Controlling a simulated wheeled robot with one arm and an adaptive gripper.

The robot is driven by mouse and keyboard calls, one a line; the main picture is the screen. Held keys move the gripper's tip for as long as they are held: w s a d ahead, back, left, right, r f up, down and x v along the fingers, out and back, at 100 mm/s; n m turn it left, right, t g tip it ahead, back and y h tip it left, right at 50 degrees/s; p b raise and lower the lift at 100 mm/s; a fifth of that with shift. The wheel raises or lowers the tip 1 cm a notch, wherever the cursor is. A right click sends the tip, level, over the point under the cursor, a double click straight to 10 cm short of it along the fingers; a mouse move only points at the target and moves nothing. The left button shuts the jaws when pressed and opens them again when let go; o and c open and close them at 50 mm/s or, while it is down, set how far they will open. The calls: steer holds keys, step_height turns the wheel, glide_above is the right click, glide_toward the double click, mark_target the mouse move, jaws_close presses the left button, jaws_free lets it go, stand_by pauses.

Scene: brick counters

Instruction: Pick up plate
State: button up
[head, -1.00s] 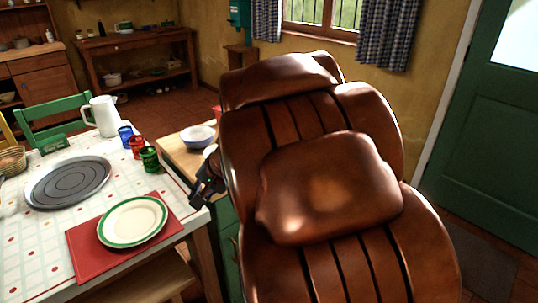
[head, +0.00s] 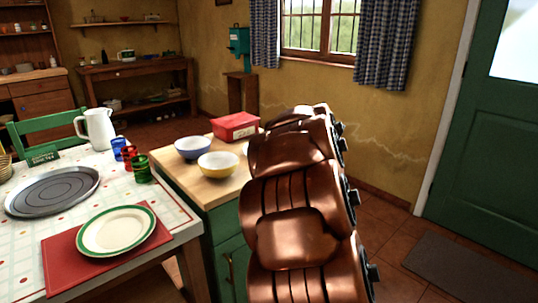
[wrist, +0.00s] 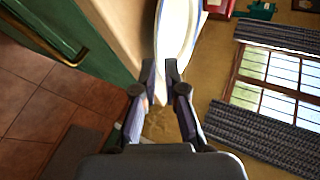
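In the wrist view, a white plate (wrist: 178,35) with a blue rim is seen nearly edge-on beside the wooden counter top. Its near rim lies between the two fingers of my gripper (wrist: 161,70), which are drawn close together on it. I cannot tell whether the plate touches the counter. Another plate (head: 117,231), white with a green rim, lies on a red placemat on the table at lower left.
The wooden-topped green counter (head: 217,189) carries a blue bowl (head: 193,148), a yellow bowl (head: 218,166) and a red box (head: 236,126). A round grey tray (head: 52,191), coloured cups and a white jug (head: 97,128) stand on the table.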

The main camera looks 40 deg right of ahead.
steer(key=shift+a+x, duration=0.15)
steer(key=shift+x, duration=1.25)
steer(key=shift+a+x, duration=0.1)
steer(key=shift+x, duration=1.3)
steer(key=shift+w, duration=0.1)
jaws_close()
steer(key=shift+r, duration=0.1)
